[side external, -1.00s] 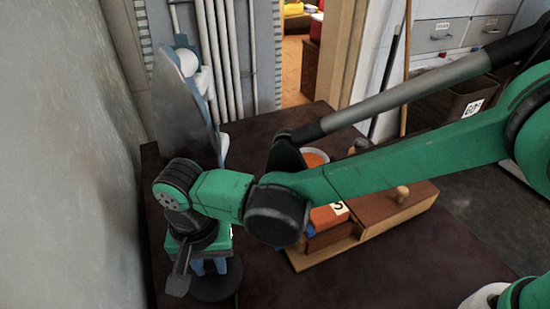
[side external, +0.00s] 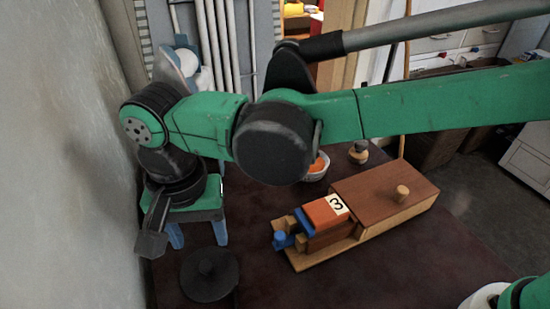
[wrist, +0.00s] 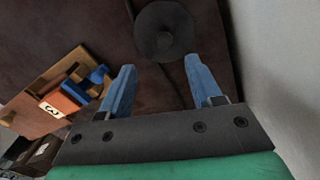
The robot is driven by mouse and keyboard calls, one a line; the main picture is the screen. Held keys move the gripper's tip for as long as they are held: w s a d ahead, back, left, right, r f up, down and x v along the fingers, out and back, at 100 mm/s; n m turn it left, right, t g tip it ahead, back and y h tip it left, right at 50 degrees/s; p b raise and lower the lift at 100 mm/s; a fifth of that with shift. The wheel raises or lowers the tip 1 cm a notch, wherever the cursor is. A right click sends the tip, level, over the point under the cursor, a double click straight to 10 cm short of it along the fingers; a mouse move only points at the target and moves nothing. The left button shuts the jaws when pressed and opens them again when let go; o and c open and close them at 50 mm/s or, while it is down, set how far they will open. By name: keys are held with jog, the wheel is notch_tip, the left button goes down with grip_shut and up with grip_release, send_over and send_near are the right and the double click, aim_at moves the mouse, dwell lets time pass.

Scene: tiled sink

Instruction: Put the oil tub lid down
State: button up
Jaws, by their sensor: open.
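The dark round oil tub lid (side external: 210,277) lies on the brown table near its left edge, with a small knob in its middle. It also shows at the top of the wrist view (wrist: 165,30). My gripper (side external: 200,240) is open, with blue fingers spread apart and nothing between them. In the wrist view the fingers (wrist: 163,84) point towards the lid with a gap between them and it. My gripper is above the table, beyond the lid in the side view. No oil tub can be made out.
A wooden box (side external: 385,195) with a knob stands on the table, with an orange block (side external: 325,216) marked 3 and blue parts at its end. A bowl with orange contents (side external: 318,168) is behind my arm. A wall (side external: 60,150) rises on the left.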

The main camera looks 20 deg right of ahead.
jog(key=w+d+r+n+t+y, duration=0.1)
jog(key=w+d+r, duration=0.1)
jog(key=d+r, duration=0.35)
jog(key=w+d+r+t, duration=0.1)
jog(key=w+d+r, duration=0.1)
jog(key=d, duration=0.7)
jog(key=s+d+f+n+t, duration=0.1)
jog(key=s+d+t, duration=0.1)
jog(key=d, duration=0.6)
jog(key=s+d+f+n+t+h, duration=0.1)
jog(key=s+d+f+t, duration=0.1)
jog(key=d, duration=0.7)
jog(key=shift+s+d+n+t, duration=0.3)
jog(key=shift+s+t, duration=0.3)
jog(key=shift+s, duration=0.05)
